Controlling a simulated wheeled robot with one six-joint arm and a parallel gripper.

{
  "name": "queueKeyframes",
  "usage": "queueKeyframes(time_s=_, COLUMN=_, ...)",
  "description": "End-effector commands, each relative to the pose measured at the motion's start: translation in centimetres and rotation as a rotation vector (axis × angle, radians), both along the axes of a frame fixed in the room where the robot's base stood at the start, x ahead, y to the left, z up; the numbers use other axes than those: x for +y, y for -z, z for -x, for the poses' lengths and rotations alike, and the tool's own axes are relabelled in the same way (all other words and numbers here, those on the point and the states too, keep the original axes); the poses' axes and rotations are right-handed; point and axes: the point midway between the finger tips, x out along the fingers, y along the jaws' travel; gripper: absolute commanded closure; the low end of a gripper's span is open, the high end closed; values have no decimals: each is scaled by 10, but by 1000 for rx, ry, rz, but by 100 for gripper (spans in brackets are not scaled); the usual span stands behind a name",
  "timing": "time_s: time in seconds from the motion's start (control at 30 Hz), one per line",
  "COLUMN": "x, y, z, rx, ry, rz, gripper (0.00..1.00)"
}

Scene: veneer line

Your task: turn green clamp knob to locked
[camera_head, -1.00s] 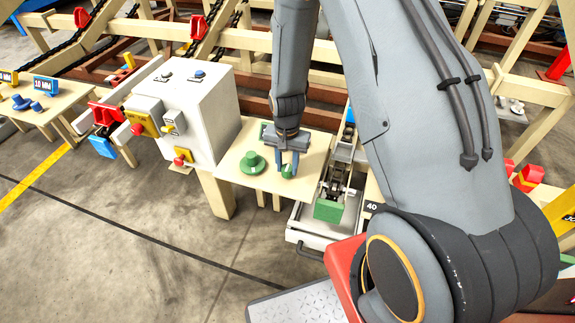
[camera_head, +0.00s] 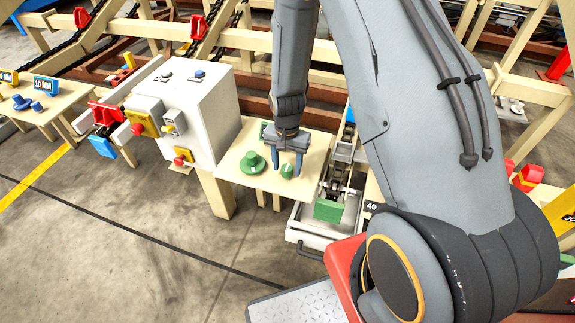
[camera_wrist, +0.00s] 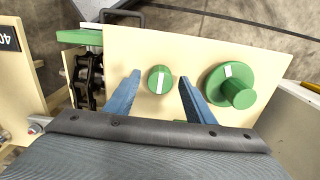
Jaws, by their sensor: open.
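The small green knob (camera_wrist: 160,80) stands on a pale wooden panel (camera_wrist: 130,45) in the wrist view. A white line on its face runs up and down in that view. It also shows in the head view (camera_head: 287,171), below the fingertips. My gripper (camera_wrist: 160,77) is open, with one blue finger on each side of the knob and a gap visible on both sides. In the head view my gripper (camera_head: 288,163) points down at the panel. I cannot tell how far the fingertips reach down beside the knob.
A larger green wheel (camera_wrist: 216,84) with a protruding handle and white mark sits right of the knob in the wrist view, close to the right finger. A chain mechanism (camera_wrist: 88,78) lies left. A white control box (camera_head: 205,110) stands left of the panel in the head view.

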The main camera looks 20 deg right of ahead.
Motion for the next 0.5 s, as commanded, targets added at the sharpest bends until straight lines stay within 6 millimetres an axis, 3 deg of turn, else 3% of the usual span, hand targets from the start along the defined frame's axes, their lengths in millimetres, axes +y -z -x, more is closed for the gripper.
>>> queueKeyframes(time_s=0.17, x=0, y=-7, z=-1, rx=-2, ry=-1, rz=0, gripper=51)
queueKeyframes(time_s=0.5, x=0, y=-53, z=-1, rx=-4, ry=0, rz=0, gripper=51)
